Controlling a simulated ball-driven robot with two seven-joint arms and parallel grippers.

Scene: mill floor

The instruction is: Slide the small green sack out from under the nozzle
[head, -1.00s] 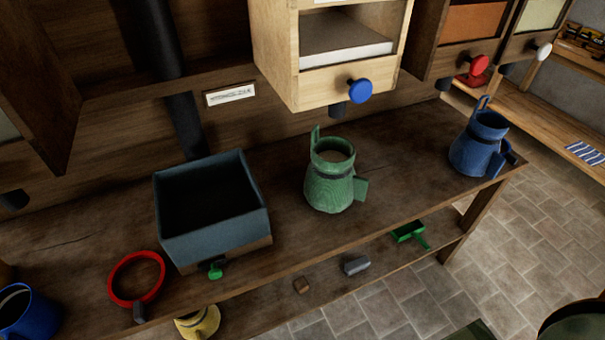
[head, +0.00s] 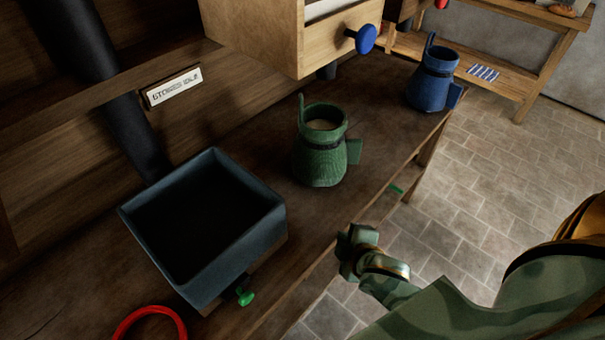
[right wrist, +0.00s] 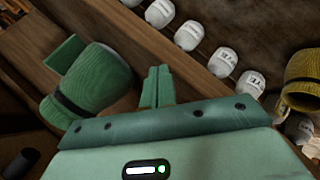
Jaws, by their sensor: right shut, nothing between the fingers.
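The small green sack (head: 320,160) stands upright on the dark wooden bench, open at the top with pale contents, a tall tab at its back and a flat tab on its right side. In the right wrist view the sack (right wrist: 98,85) lies left of the shut fingers (right wrist: 157,82). My left gripper is out of view.
A blue-grey open bin (head: 265,215) with a green knob (head: 245,295) stands left of the sack, a red ring (head: 150,318) in front. A blue sack (head: 433,82) stands at the bench's far right end. The right wrist view shows a yellow sack (right wrist: 302,85) and several white lettered objects (right wrist: 222,62).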

